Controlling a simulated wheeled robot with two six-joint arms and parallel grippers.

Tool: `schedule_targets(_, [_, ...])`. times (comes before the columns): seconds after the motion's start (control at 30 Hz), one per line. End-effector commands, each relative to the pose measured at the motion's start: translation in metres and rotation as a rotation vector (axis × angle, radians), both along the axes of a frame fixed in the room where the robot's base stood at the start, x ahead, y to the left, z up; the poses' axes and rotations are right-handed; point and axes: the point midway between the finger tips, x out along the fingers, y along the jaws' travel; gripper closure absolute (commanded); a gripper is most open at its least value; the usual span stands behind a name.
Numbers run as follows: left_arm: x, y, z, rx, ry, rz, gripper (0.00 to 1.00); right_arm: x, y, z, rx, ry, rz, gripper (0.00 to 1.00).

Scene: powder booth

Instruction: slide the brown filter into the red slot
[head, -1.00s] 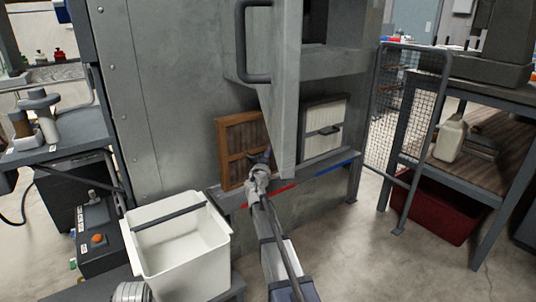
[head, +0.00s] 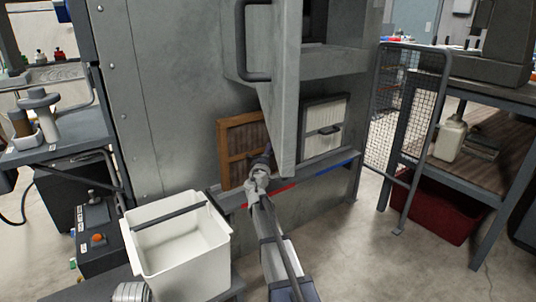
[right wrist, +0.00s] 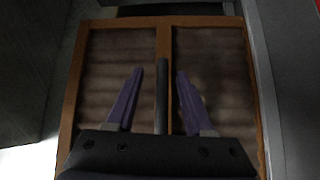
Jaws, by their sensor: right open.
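The brown filter (head: 236,138), a wood-framed panel with brown pleats, stands upright on the grey ledge, close to the booth wall. Its frame fills most of the right wrist view (right wrist: 120,50), with a dark upright handle (right wrist: 161,95) in the middle. My right gripper (head: 264,156) is at the filter's face, open, with its purple fingers (right wrist: 160,72) on either side of the handle and gaps between. A red stripe (head: 283,190) marks the ledge's front edge; the slot opening above it is hidden behind the filter, my gripper and a grey panel. My left gripper is out of view.
A white-pleated filter (head: 322,125) stands on the ledge above a blue stripe (head: 335,168). The grey booth panel (head: 282,100) juts out close right of my gripper. A white bin (head: 180,240) stands front left, and a mesh guard (head: 395,120) at the right.

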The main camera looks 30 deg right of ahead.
Motion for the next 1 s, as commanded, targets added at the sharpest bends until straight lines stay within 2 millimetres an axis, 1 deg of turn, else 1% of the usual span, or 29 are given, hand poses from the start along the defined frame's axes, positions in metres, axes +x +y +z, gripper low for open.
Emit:
schedule_targets(0.13, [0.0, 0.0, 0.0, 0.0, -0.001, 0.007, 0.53, 0.0, 0.0, 0.0, 0.0, 0.0, 0.0, 0.47])
schedule_targets(0.27, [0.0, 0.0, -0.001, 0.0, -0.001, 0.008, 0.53, -0.008, 0.006, -0.001, 0.0, 0.0, 0.001, 0.47])
schedule_targets(0.37, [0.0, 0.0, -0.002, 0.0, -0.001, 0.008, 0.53, -0.018, 0.014, -0.002, 0.0, 0.0, 0.001, 0.47])
schedule_targets(0.6, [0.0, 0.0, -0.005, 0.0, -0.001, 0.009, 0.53, -0.048, 0.04, -0.005, 0.001, 0.0, 0.002, 0.47])
schedule_targets(0.7, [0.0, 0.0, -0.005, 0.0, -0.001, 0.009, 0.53, -0.057, 0.048, -0.005, 0.001, -0.001, 0.001, 0.47])
schedule_targets(0.8, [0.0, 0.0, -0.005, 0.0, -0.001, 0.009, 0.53, -0.06, 0.052, -0.005, 0.0, 0.0, 0.0, 0.47])
schedule_targets(1.0, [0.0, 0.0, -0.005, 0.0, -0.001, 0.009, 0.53, -0.059, 0.051, -0.005, 0.0, 0.0, 0.0, 0.47])
